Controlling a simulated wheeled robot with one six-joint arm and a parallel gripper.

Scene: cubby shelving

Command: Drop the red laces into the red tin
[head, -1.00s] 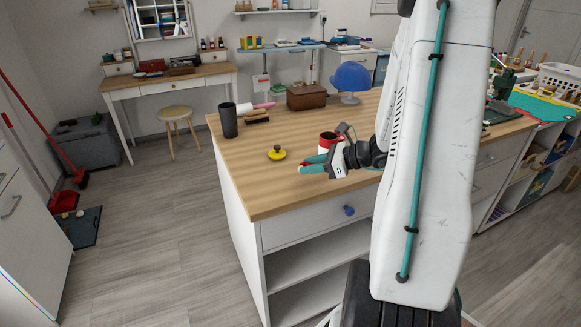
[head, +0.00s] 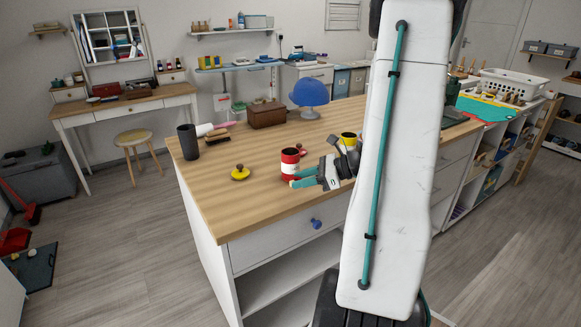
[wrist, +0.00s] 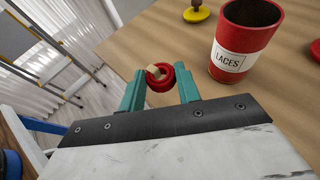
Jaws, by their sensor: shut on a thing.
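The red laces (wrist: 160,77) are a small red coil with a pale middle, held between the two teal fingertips of my gripper (wrist: 160,90) in the wrist view. The red tin (wrist: 243,40) has a white label reading LACES. It stands upright and open, beyond and to the right of the laces, apart from them. In the head view the red tin (head: 290,163) stands on the wooden counter just behind my gripper's fingers (head: 303,178). I cannot make out the laces in the head view.
A yellow lid (head: 240,173) with a knob lies left of the tin on the counter (head: 220,206). A yellow tin (head: 348,137) stands close behind my gripper. A black cup (head: 188,142), a brown box (head: 267,115) and a blue dome (head: 310,93) stand farther back.

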